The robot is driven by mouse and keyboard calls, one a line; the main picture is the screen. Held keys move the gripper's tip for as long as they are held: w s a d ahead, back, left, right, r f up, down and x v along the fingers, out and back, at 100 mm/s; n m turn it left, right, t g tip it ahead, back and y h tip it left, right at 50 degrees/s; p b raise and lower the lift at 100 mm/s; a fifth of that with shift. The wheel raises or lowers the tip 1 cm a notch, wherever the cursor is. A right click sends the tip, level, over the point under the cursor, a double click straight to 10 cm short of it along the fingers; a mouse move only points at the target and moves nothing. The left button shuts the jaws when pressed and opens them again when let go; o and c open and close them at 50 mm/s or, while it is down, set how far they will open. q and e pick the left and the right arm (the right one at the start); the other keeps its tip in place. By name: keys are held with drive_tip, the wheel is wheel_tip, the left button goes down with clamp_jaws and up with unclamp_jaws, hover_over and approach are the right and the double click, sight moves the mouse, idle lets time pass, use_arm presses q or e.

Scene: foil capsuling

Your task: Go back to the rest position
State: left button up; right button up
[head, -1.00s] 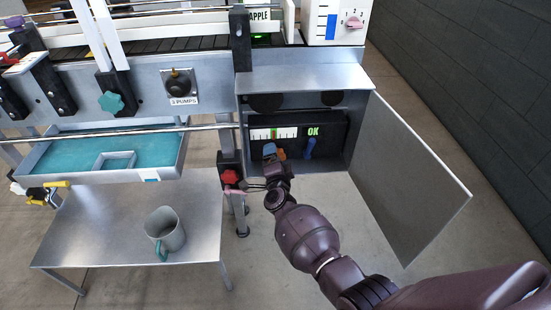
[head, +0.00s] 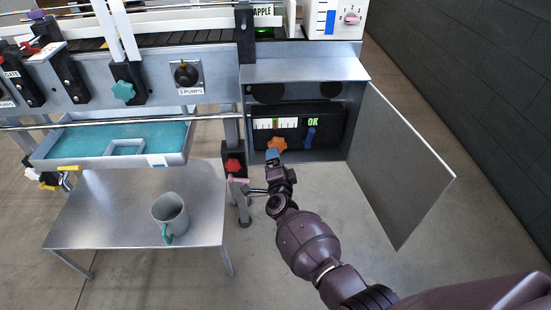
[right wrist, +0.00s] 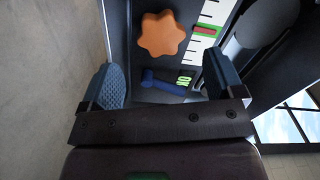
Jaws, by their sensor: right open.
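My right gripper (head: 272,157) is open and empty, just in front of the open metal cabinet (head: 310,70). Its blue fingertips are below the orange star knob (head: 277,144) in the head view. In the right wrist view the gripper (right wrist: 163,82) has its two fingers wide apart, and the orange knob (right wrist: 160,36) shows beyond them, clear of both. Above the knob is a white gauge (head: 262,124) with a green band, beside a lit green OK (head: 313,121). A blue lever (head: 310,137) is to the knob's right. My left gripper is out of view.
The cabinet door (head: 405,165) stands open on the right. A red knob (head: 234,165) and a pipe end are close left of my right arm. Open floor lies below the cabinet.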

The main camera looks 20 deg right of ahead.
use_arm(q)
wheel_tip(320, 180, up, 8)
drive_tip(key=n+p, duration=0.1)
drive_tip(key=p, duration=1)
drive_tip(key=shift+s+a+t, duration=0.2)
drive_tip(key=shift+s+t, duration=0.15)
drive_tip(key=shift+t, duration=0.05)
use_arm(e)
drive_tip(key=s+d+r+n+g+y, duration=0.1)
drive_tip(key=s+n, duration=0.5)
drive_tip(key=s, duration=0.9)
drive_tip(key=s+d+r+n+g+y, duration=0.2)
drive_tip(key=s+n, duration=0.4)
drive_tip(key=s, duration=1)
drive_tip(key=s+d+r+n+g+y, duration=0.2)
drive_tip(key=s+r+n, duration=0.3)
drive_tip(key=s, duration=1.1)
drive_tip(key=shift+d+r+n+g, duration=0.25)
drive_tip(key=shift+d+n+g, duration=0.05)
drive_tip(key=shift+n+g, duration=0.4)
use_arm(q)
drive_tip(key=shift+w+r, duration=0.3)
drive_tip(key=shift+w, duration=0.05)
